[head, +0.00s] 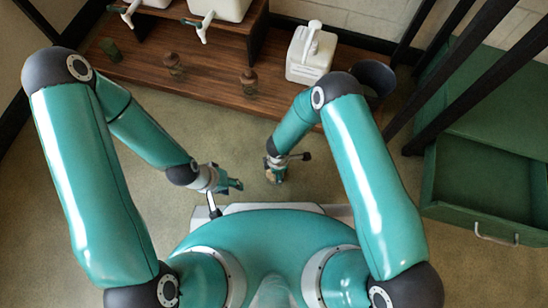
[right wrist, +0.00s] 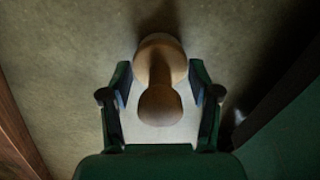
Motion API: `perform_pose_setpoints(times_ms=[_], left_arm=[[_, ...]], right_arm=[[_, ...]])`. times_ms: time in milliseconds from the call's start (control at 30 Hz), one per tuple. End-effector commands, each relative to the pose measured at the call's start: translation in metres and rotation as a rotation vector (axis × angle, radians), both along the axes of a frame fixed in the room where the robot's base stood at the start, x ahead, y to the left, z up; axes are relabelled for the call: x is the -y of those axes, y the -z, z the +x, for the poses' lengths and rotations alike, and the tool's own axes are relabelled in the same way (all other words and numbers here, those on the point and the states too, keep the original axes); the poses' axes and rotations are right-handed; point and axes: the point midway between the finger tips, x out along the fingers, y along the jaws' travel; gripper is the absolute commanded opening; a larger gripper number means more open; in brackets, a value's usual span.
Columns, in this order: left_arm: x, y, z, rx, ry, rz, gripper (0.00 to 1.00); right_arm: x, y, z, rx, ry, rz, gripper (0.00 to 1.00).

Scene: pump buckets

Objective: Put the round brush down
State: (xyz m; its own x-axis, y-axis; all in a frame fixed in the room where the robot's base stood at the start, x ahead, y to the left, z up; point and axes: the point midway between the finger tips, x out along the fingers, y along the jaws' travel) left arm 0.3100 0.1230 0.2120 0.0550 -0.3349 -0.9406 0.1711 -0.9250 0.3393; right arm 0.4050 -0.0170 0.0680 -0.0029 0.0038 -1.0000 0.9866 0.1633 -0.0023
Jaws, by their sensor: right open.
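The round brush (right wrist: 160,105) is a tan wooden piece with a rounded knob toward the camera and a wider round part beyond it, over the floor. In the right wrist view it sits between the spread fingers of my right gripper (right wrist: 160,98), which is open with a finger on each side. In the head view my right gripper (head: 277,171) is low in front of my body, with a bit of the tan brush showing beside it. My left gripper (head: 230,185) is to its left, apart from it; its jaw state is unclear.
White containers with taps stand above. A green open drawer (head: 480,185) is on the right. Floor between is clear.

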Motion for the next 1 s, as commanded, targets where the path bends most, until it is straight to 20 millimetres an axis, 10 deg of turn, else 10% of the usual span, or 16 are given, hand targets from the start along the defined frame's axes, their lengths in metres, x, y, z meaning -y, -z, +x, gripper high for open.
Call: perform_pose_setpoints(times_ms=[600, 1000], left_arm=[[0.0, -0.048, 0.0, 0.0, 0.0, 0.0, 0.4], [0.0, -0.051, 0.0, 0.0, 0.0, 0.0, 0.4]], right_arm=[[0.0, -0.107, 0.001, 0.002, 0.0, 0.0, 0.62], [0.005, -0.123, -0.007, -0.029, 0.059, 0.017, 0.62]])
